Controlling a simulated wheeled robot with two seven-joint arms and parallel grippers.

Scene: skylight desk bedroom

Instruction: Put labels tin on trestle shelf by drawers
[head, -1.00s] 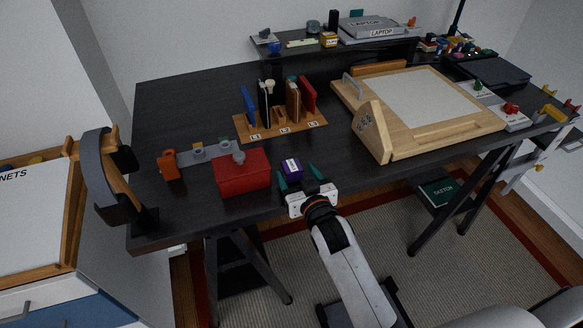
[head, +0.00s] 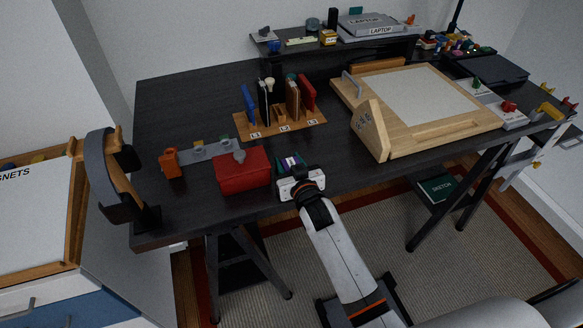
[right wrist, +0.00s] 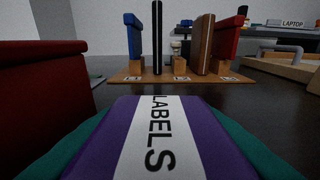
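The labels tin (head: 291,160) is small and purple with a white band. It sits near the desk's front edge, right of a red box, and its LABELS lettering fills the lower middle of the right wrist view (right wrist: 155,140). My right gripper (head: 290,164) has its teal fingers along both sides of the tin, with no gap showing in the wrist view; it looks shut on it. The tin seems still at desktop height. A dark trestle shelf (head: 236,263) shows under the desk's left end, near the drawers (head: 75,312), partly hidden by trestle legs. My left gripper is out of view.
The red box (head: 243,172) stands close left of my right gripper. Behind is a wooden rack (head: 262,129) with upright books; a drawing board (head: 428,140) lies to the right. A headphone stand (head: 108,180) is at the left corner. A green SKETCH book (head: 438,189) lies beneath the right trestle.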

